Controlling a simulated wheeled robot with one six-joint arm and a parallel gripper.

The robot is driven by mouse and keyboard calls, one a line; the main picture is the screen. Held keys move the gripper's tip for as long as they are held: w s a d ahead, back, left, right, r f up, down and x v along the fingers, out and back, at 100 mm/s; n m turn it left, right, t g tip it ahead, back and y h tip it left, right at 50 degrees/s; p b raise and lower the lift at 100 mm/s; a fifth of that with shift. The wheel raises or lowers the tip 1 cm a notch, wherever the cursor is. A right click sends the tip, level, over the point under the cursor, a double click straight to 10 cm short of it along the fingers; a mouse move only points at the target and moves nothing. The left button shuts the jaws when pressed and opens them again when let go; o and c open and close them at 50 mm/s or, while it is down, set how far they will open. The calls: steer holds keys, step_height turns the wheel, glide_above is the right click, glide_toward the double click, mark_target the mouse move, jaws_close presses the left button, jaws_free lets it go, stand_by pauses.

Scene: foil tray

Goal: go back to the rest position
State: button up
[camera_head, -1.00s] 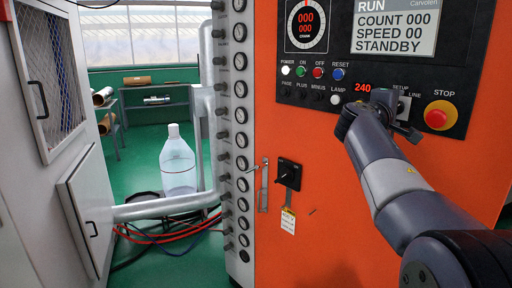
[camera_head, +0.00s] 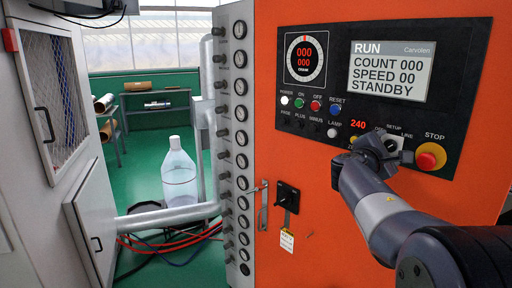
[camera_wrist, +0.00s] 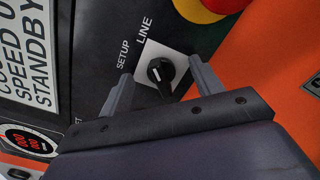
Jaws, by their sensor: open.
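My gripper (camera_head: 388,150) is at the dark control panel (camera_head: 345,128) of the orange machine, just in front of the SETUP/LINE selector switch. In the wrist view my gripper (camera_wrist: 160,70) is open, with one finger on each side of the switch's black knob (camera_wrist: 160,74) and a gap showing around it. Nothing is held. The switch's pale plate (camera_head: 393,142) is partly hidden behind my gripper in the head view. The panel screen (camera_head: 391,71) reads RUN, COUNT 000, SPEED 00, STANDBY.
The red stop button (camera_head: 430,157) is close to the right of my gripper. A black handle with a tag (camera_head: 287,197) sits lower on the machine. A column of gauges (camera_head: 239,140), a clear bottle (camera_head: 179,178) and a grey cabinet (camera_head: 55,110) stand to the left.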

steer(key=shift+r+n+p, duration=0.15)
steer(key=shift+n+p, duration=0.35)
steer(key=shift+p, duration=0.05)
steer(key=shift+s+a+f+b, duration=0.25)
steer(key=shift+s+a+b, duration=0.1)
steer(key=shift+a+b, duration=0.15)
steer(key=shift+s+a+r, duration=0.1)
steer(key=shift+s+a, duration=0.15)
steer(key=shift+s, duration=0.1)
